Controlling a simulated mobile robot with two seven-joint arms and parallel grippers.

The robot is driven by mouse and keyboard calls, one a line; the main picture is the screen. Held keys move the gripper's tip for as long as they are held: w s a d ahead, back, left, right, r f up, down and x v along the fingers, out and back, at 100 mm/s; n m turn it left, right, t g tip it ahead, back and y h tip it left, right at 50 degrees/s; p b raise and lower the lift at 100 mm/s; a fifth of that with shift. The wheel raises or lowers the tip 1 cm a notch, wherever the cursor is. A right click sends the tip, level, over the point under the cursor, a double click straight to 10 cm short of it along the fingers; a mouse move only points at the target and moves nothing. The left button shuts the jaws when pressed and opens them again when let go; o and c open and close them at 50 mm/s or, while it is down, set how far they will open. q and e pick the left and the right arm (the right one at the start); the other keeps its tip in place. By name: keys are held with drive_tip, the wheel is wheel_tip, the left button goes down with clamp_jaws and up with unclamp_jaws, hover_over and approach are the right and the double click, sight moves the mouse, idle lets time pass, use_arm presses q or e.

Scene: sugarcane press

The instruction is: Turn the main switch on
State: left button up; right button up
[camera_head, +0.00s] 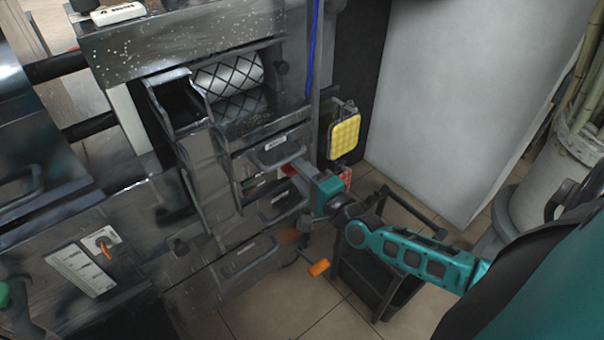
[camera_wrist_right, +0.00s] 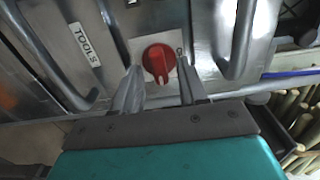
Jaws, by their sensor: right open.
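The main switch is a red rotary knob (camera_wrist_right: 158,60) on a pale plate on the metal front of the press. Its raised grip stands nearly upright in the right wrist view. My right gripper (camera_wrist_right: 160,82) is open, with one finger on either side of the knob's lower part as seen from the wrist. I cannot tell whether the fingers touch it. In the head view my right gripper (camera_head: 300,177) reaches the drawer fronts from the right, and its fingertips are hard to make out there. My left gripper is not in view.
Metal drawer handles flank the knob, one beside a TOOLS label (camera_wrist_right: 86,44). A yellow sponge-like pad (camera_head: 344,137) hangs right of the drawers. An orange-handled crank (camera_head: 318,267) sticks out below. A bucket of canes (camera_head: 560,165) stands at the right.

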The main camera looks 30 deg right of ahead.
drive_tip(key=shift+s, duration=0.1)
use_arm(q)
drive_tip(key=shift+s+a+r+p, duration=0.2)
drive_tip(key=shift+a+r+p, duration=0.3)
drive_tip(key=shift+p, duration=0.75)
use_arm(e)
drive_tip(key=s+d, duration=0.1)
drive_tip(key=s, duration=1.1)
drive_tip(key=shift+s, duration=0.35)
